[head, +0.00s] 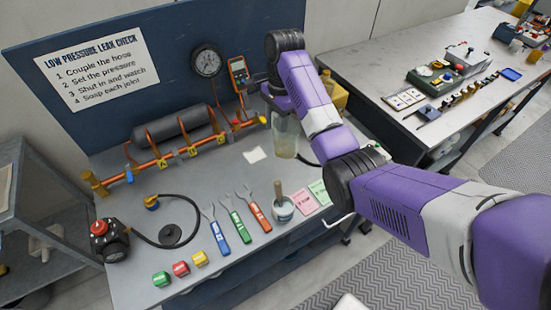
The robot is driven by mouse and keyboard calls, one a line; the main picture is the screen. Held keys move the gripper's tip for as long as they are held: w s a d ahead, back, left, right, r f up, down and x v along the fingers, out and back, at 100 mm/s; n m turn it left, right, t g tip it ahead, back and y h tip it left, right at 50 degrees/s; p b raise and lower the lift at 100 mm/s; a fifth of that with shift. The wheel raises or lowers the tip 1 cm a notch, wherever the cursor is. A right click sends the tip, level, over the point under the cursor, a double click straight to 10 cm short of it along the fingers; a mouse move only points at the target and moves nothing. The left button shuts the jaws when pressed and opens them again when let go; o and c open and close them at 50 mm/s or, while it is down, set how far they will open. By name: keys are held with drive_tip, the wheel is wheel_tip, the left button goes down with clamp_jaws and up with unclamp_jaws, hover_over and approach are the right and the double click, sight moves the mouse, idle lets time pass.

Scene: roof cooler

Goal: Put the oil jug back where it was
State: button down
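The oil jug (285,137), a clear vessel with pale yellow-green contents, appears upright at the back right of the grey bench. My gripper (275,103) is at the jug's top, pointing down from my purple arm. The fingers are small and partly hidden by the arm, so I cannot tell whether they are closed on the jug. I also cannot tell whether the jug's base touches the bench. A white square card (255,155) lies on the bench just left of the jug.
A copper pipe rig with a grey cylinder (170,124) stands behind left. A gauge (207,62) and an orange meter (239,73) are near the back panel. Several wrenches (236,222), a cup with a brush (283,210) and pink and green cards (302,197) lie in front. A yellow object (335,97) is behind my arm.

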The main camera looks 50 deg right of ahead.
drive_tip(key=shift+f+b, duration=1.5)
drive_tip(key=shift+f, duration=4.95)
drive_tip(key=shift+f, duration=0.15)
drive_tip(key=c, duration=0.8)
unclamp_jaws()
drive_tip(key=shift+o, duration=0.2)
wheel_tip(320, 180, up, 12)
drive_tip(key=d+p, duration=0.1)
drive_tip(key=p, duration=0.2)
drive_tip(key=shift+d, duration=0.25)
